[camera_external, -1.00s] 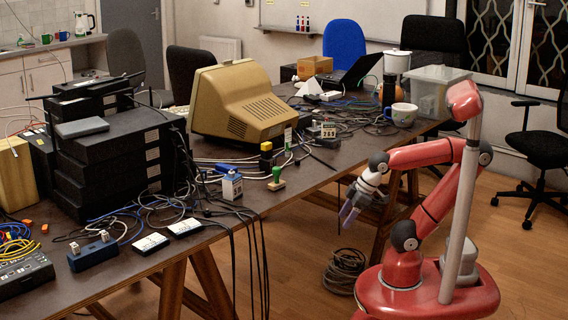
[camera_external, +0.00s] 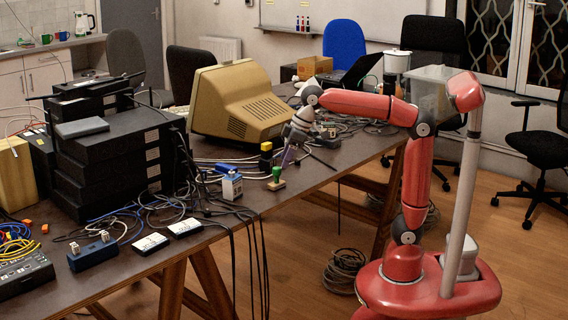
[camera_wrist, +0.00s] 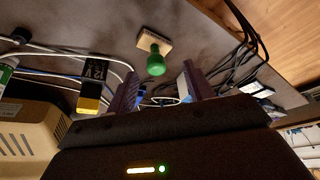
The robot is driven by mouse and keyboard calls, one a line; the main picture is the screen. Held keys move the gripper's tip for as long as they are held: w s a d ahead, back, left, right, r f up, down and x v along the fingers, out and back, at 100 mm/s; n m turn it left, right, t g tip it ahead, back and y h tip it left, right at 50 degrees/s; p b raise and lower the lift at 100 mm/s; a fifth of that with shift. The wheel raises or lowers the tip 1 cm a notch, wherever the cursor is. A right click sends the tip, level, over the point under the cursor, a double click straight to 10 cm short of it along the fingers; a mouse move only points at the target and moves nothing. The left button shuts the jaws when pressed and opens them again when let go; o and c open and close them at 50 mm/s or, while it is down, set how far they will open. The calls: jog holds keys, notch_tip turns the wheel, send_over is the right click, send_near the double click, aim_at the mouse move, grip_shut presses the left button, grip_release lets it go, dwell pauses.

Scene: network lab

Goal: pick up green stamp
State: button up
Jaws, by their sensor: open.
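The green stamp (camera_external: 276,175) stands on the table near its front edge, with a green knob handle on a pale wooden base. In the wrist view the stamp (camera_wrist: 155,62) is upper centre, beyond the fingertips and roughly between them. My gripper (camera_external: 290,156) is above the table, just above and to the right of the stamp, pointing down. Its two fingers (camera_wrist: 158,85) are apart with nothing held between them. The gripper does not appear to touch the stamp.
A yellow and black block (camera_external: 266,156) and a small blue and white box (camera_external: 232,186) stand left of the stamp. The beige monitor (camera_external: 240,101) is behind. Cables (camera_external: 190,205) spread over the table. Bare table lies right of the stamp.

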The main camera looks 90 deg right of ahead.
aim_at(275, 173)
jog(key=shift+w+d+r, duration=0.25)
jog(key=shift+w, duration=0.25)
jog(key=shift+w+d+r, duration=0.2)
jog(key=shift+w, duration=0.25)
jog(key=x, duration=0.5)
jog(key=s+b+x, duration=0.1)
jog(key=x, duration=0.1)
jog(key=shift+w+f, duration=0.15)
jog(key=shift+f, duration=0.3)
jog(key=shift+c, duration=0.4)
jog(key=c, duration=1)
jog(key=shift+r, duration=0.1)
